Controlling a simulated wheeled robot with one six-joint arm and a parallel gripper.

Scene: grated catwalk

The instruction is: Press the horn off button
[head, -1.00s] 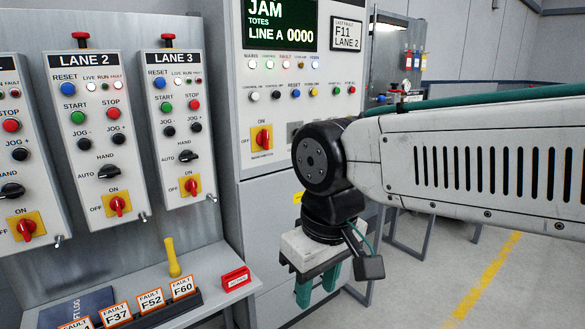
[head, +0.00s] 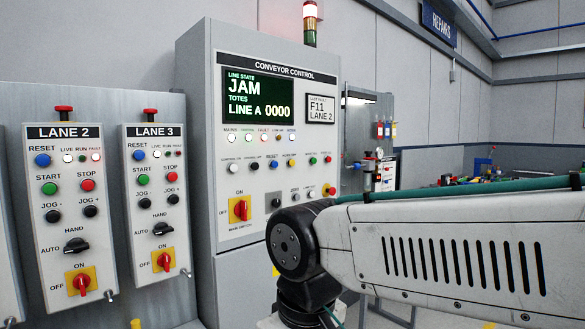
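The conveyor control cabinet (head: 211,130) stands in the middle of the head view, with a row of small round push buttons below its display. The yellow button (head: 291,162) in that row sits right of a blue button (head: 272,163) and left of a green one (head: 312,160). My gripper's fingers are below the picture edge, out of view.
The lane 2 panel (head: 98,187) and lane 3 panel (head: 143,217) stand at the left. The cabinet's main switch (head: 240,209) is red on yellow. A lit red beacon (head: 309,12) tops the cabinet.

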